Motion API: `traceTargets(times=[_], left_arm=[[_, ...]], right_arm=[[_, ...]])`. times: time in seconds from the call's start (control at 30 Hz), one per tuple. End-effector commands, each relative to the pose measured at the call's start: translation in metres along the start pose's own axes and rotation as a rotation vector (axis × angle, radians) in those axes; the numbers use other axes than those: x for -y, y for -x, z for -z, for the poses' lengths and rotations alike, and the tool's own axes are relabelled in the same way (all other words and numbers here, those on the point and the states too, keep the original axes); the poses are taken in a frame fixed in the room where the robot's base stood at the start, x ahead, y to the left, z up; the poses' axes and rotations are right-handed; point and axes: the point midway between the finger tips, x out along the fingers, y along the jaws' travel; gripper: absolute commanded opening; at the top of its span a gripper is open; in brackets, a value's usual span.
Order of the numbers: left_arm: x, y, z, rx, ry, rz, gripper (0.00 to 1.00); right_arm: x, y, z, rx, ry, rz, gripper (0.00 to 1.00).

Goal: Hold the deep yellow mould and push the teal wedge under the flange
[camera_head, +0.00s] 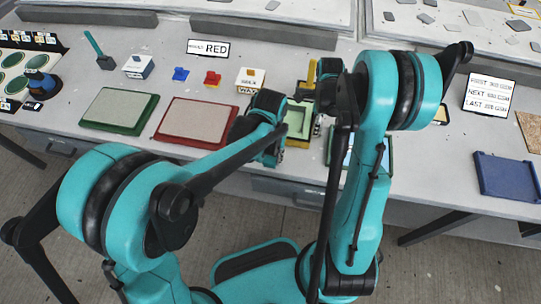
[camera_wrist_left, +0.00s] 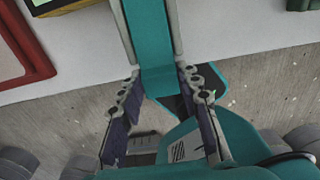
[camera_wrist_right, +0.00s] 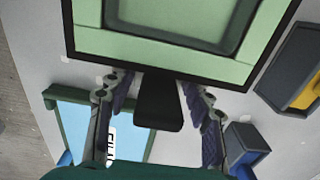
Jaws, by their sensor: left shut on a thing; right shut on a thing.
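The mould (camera_head: 299,119) stands near the table's front edge, pale yellow-green inside. In the right wrist view its pale green hollow (camera_wrist_right: 175,42) has a black flange rim (camera_wrist_right: 110,59). My right gripper (camera_wrist_right: 160,88) is shut on the mould's black tab (camera_wrist_right: 160,105); in the head view it is largely hidden behind my right arm. My left gripper (camera_head: 272,146) is at the mould's front left. In the left wrist view its fingers (camera_wrist_left: 158,82) are shut on the teal wedge (camera_wrist_left: 150,42), whose far end leaves the picture. Whether the wedge touches the flange cannot be seen.
A red-framed panel (camera_head: 198,124) and a green-framed panel (camera_head: 120,111) lie to the left. A blue tray (camera_head: 507,177) lies far right.

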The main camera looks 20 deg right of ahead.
Motion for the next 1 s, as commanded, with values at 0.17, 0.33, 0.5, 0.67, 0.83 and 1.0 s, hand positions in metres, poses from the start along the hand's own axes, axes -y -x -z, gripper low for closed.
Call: traceTargets(times=[0.17,0.33,0.5,0.67,0.83,1.0], left_arm=[[-0.0001,-0.001,-0.0019,-0.001,0.0,0.0,0.05],[-0.0001,-0.001,-0.0047,0.001,0.0,0.0,0.05],[-0.0001,-0.0011,-0.0071,0.002,0.0,0.0,0.05],[-0.0001,-0.0011,-0.0074,0.003,0.0,0.0,0.05],[-0.0001,-0.001,-0.0076,0.003,0.001,0.0,0.05],[-0.0001,-0.0009,-0.0077,0.004,0.001,0.0,0.52]], right_arm=[[0.0004,-0.0002,0.0,0.0,0.0,0.001,0.0],[0.0002,-0.0002,-0.0001,0.0,0.0,0.001,0.0],[0.0001,-0.0002,-0.0001,0.0,0.0,0.001,0.0],[0.0,-0.0001,-0.0002,0.001,0.0,0.0,0.0],[-0.0001,-0.0001,-0.0002,0.001,0.0,0.0,0.0],[-0.0002,-0.0001,-0.0003,0.001,0.0,0.0,0.0]])
